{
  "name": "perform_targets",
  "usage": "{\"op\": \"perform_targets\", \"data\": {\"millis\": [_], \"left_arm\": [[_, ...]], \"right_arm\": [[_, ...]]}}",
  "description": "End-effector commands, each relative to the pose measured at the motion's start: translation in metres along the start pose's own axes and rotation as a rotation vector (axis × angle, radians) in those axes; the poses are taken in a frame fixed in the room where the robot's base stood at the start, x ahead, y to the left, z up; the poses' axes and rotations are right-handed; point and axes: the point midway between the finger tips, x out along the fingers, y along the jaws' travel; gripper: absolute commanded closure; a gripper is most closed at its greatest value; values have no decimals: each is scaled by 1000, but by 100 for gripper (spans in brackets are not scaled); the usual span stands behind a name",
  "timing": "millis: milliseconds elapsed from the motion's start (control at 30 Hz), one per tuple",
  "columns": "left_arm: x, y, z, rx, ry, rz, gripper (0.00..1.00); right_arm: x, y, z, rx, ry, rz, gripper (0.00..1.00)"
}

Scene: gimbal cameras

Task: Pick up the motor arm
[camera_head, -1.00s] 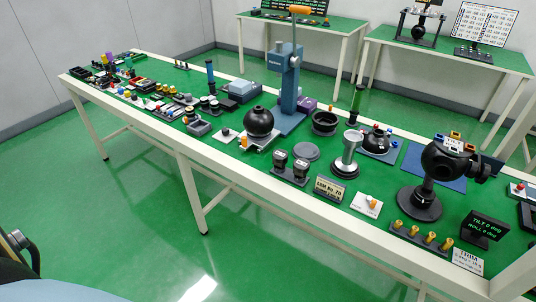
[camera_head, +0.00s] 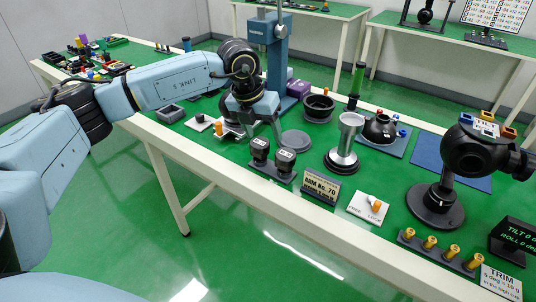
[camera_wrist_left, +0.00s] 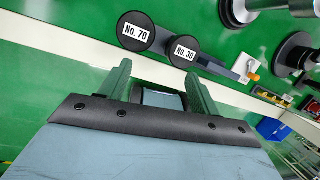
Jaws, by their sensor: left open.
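Two black motor arms stand side by side on a dark rack near the table's front edge, the left one (camera_head: 259,148) and the right one (camera_head: 285,160). In the left wrist view their round caps read No. 70 (camera_wrist_left: 136,32) and No. 30 (camera_wrist_left: 182,50). A small sign (camera_head: 320,188) beside the rack reads ARM No. 70. My left gripper (camera_head: 264,130) is just above and behind the rack in the head view, apart from the arms as far as I can tell. Its green fingers (camera_wrist_left: 160,84) are spread and empty in the wrist view. My right gripper is out of view.
A free/lock switch card (camera_head: 368,207), a silver post (camera_head: 346,145) and a black gimbal (camera_head: 478,152) stand to the right. A blue column (camera_head: 278,60) rises behind my left gripper. A grey disc (camera_head: 295,139) lies close by. The floor in front is clear.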

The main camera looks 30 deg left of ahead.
Motion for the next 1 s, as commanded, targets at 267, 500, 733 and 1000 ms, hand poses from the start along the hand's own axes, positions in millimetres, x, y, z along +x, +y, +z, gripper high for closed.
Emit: {"op": "perform_targets", "data": {"millis": [267, 500, 733, 1000], "left_arm": [[1, 35, 3, 1, -51, 162, 37], [47, 41, 6, 3, -50, 158, 37], [66, 43, 8, 3, -52, 157, 37], [99, 45, 14, 3, -51, 156, 37]], "right_arm": [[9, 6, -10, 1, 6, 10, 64], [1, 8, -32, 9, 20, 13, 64], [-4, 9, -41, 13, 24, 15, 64], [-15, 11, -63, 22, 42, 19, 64]]}}
